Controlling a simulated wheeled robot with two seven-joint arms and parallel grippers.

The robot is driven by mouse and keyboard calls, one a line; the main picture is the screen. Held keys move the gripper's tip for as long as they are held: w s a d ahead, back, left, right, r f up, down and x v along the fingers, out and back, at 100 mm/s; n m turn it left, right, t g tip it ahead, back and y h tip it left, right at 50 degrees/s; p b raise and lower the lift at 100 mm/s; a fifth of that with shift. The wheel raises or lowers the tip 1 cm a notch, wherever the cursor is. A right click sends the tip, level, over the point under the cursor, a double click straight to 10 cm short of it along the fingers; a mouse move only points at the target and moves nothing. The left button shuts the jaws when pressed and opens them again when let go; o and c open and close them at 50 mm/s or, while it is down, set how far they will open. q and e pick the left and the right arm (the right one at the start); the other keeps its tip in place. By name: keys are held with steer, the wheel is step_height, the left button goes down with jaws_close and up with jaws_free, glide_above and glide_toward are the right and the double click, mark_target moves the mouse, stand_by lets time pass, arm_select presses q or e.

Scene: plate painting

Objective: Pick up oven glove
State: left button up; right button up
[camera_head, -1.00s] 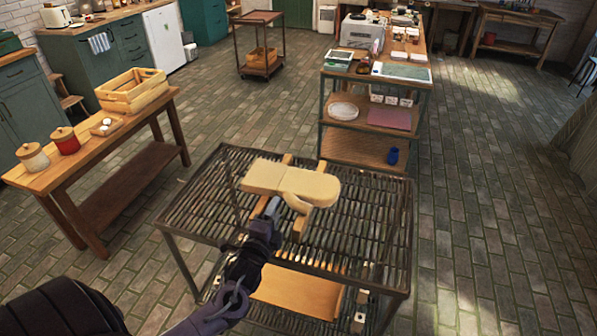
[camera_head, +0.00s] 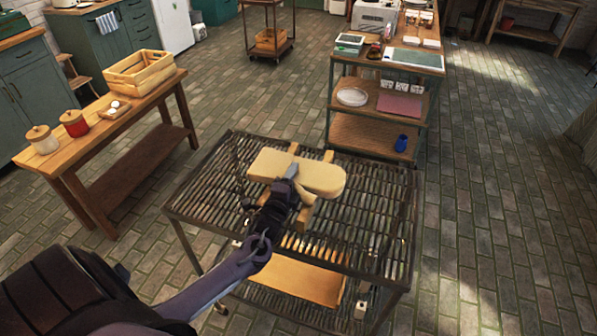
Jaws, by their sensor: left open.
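The oven glove (camera_head: 321,178) is pale cream. It lies across two wooden bars (camera_head: 306,217) on the slatted metal rack table (camera_head: 370,228) in front of me. My left gripper (camera_head: 291,172) is over the middle of the glove, with its tip against or just above the glove's top. The gap between its fingers is hard to see from here, but it is open. I cannot tell if it touches the glove. The arm hides part of the glove's near side. My right gripper is not in view.
A wooden table (camera_head: 92,138) on the left holds a crate (camera_head: 140,72), two lidded jars and a small tray. A shelf unit (camera_head: 372,135) with several items stands behind the rack table. The brick floor is clear on the right.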

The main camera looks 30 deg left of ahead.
arm_select(q)
steer(key=c, duration=1)
jaws_close()
steer(key=shift+r, duration=0.15)
